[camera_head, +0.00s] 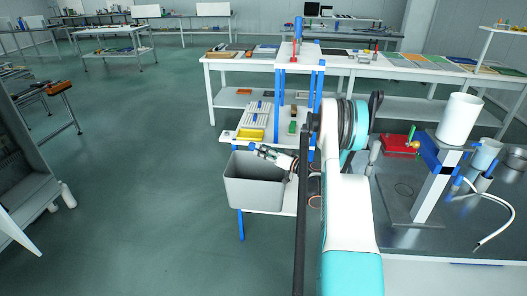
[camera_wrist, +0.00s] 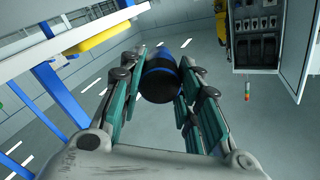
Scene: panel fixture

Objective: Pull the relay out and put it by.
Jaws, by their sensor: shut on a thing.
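My gripper (camera_wrist: 160,95) is shut on a round black piece with blue on it (camera_wrist: 158,80), which looks like the relay. The piece sits between the green-padded fingers in the wrist view, and its far end is partly hidden. In the head view my gripper (camera_head: 262,153) is over the grey open bin (camera_head: 252,193), near its back rim, and the held piece is too small to make out. An open cabinet (camera_wrist: 262,45) with rows of dark modules shows at the upper right of the wrist view, well apart from my gripper.
A white shelf stand with blue posts (camera_head: 278,105) rises behind the bin, with a yellow tray (camera_head: 250,135) on its lower shelf. A grey cabinet (camera_head: 32,185) stands at the left edge. A bench with a white cylinder (camera_head: 459,119) is at right. The floor left of the bin is clear.

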